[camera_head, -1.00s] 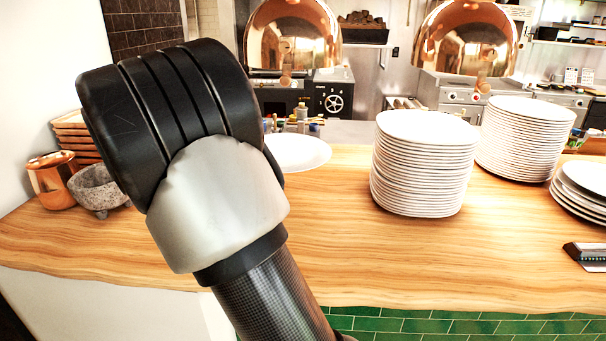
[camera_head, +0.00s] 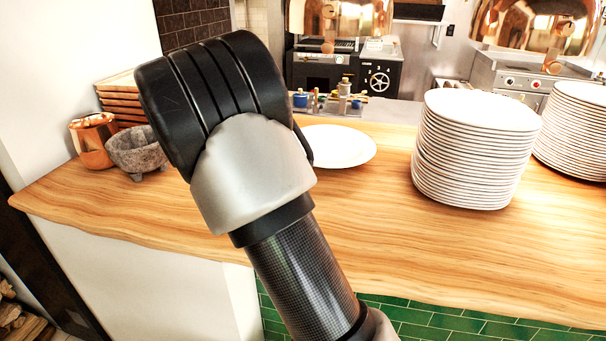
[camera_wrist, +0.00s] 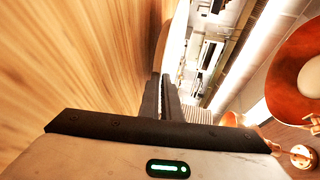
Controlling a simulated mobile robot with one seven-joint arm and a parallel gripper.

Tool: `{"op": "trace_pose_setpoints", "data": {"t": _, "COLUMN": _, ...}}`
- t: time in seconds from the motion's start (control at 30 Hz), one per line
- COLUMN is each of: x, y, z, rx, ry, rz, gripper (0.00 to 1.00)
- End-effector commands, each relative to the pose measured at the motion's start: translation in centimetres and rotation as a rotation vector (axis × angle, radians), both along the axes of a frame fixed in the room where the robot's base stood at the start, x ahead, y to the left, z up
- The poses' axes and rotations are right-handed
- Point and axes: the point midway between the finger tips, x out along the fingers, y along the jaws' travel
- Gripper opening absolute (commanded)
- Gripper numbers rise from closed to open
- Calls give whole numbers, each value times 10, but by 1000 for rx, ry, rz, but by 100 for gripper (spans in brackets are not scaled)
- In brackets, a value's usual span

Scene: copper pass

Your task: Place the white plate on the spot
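A single white plate (camera_head: 345,147) shows just right of my wrist in the head view, level and low over the wooden counter; my arm hides its left part. In the wrist view the plate (camera_wrist: 178,38) is seen nearly edge-on, running up from the fingertips with a dark shadow beside it on the wood. My gripper (camera_wrist: 165,82) is nearly closed, its two fingers on the plate's rim. The head view hides the fingers. I cannot tell whether the plate's underside touches the counter. No marked spot can be made out.
A tall plate stack (camera_head: 475,150) stands right of the plate, with another stack (camera_head: 575,130) beyond. A stone mortar (camera_head: 137,152) and copper mug (camera_head: 95,140) stand at the left. Bottles (camera_head: 345,95) stand behind. The wooden counter (camera_head: 370,225) is clear in front.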

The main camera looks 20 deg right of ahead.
Motion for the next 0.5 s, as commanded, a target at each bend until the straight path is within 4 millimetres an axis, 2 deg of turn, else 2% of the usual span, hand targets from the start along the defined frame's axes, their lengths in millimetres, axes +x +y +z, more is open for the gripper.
{"op": "trace_pose_setpoints", "data": {"t": 0.1, "x": 0, "y": -1, "z": -19, "rx": -5, "ry": 1, "rz": 0, "gripper": 0}}
{"op": "trace_pose_setpoints", "data": {"t": 0.17, "x": 0, "y": -1, "z": -23, "rx": -4, "ry": -1, "rz": -1, "gripper": 0}}
{"op": "trace_pose_setpoints", "data": {"t": 0.5, "x": 0, "y": -1, "z": -25, "rx": -4, "ry": -2, "rz": -1, "gripper": 0}}
